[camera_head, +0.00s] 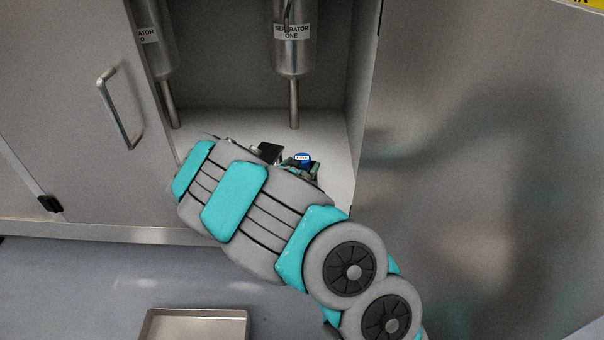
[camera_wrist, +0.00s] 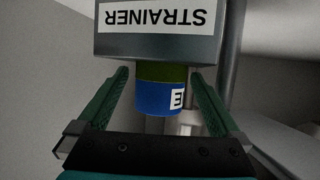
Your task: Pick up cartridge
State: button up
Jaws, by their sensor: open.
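The likely cartridge is a blue cylinder (camera_wrist: 158,98) with a dark olive band and a white label on which only an "E" reads in the wrist view. It meets the underside of a grey metal body labelled STRAINER (camera_wrist: 150,45), upside down in this view. My gripper (camera_wrist: 160,76) is open, with one green finger on each side of the cylinder and a visible gap at both sides. In the head view, a blue labelled piece (camera_head: 302,158) shows beyond my arm inside the cabinet. My arm hides most of the gripper there.
A metal vessel labelled SEPARATOR ONE (camera_head: 291,45) hangs in the open cabinet, its pipe reaching the white cabinet floor (camera_head: 338,135). Another vessel (camera_head: 155,50) hangs to its left. A grey door (camera_head: 75,110) stands at left. A shallow metal tray (camera_head: 195,325) lies on the floor.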

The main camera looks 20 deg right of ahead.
jog(key=shift+c, duration=0.4)
grip_shut()
dwell(0.4)
